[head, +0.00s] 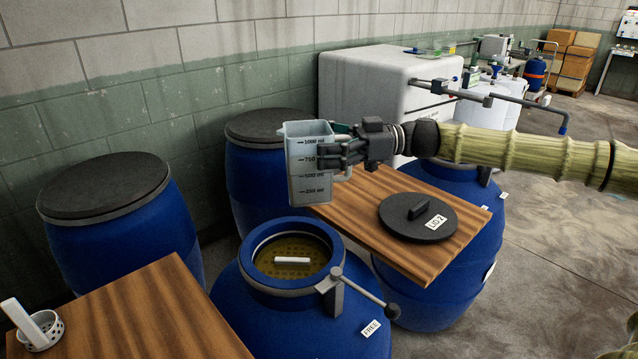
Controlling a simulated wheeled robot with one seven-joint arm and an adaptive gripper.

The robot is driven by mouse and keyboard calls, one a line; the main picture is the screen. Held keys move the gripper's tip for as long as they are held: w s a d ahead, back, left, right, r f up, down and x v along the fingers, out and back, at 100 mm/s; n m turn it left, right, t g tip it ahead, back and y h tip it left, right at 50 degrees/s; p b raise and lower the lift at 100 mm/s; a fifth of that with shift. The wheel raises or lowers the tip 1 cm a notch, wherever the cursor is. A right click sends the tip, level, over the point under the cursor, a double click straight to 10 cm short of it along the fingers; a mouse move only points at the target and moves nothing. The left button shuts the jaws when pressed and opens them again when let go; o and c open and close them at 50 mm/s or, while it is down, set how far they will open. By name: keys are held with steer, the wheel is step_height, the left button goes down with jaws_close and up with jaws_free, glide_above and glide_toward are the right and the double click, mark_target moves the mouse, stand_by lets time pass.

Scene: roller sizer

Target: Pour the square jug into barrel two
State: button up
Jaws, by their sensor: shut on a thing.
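The square jug (306,180) is a grey, squarish measuring jug with marks up to 1000 ml. It is upright in the air, and its contents are hidden. My gripper (342,154) is shut on its right side; the exact grip on the handle is hard to see. In the picture, an open blue barrel (290,325) stands below the jug. Its mouth shows a yellowish perforated surface with a white bar (292,260) on it. No barrel number is readable; a tag on its front seems to read FREE. A black lid marked LID 2 (407,216) lies on a wooden board.
A lever (363,287) sticks out from the open barrel's rim. The wooden board (362,193) lies right of the jug. Lidded blue barrels stand at the left (118,225) and behind (250,180). A wooden table (140,320) with a small white perforated cup (42,329) is front left.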

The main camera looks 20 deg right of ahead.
mark_target(322, 181)
step_height(322, 181, down, 8)
steer(key=b, duration=0.8)
steer(key=shift+f, duration=0.25)
steer(key=shift+r+p, duration=0.1)
steer(key=shift+p, duration=0.35)
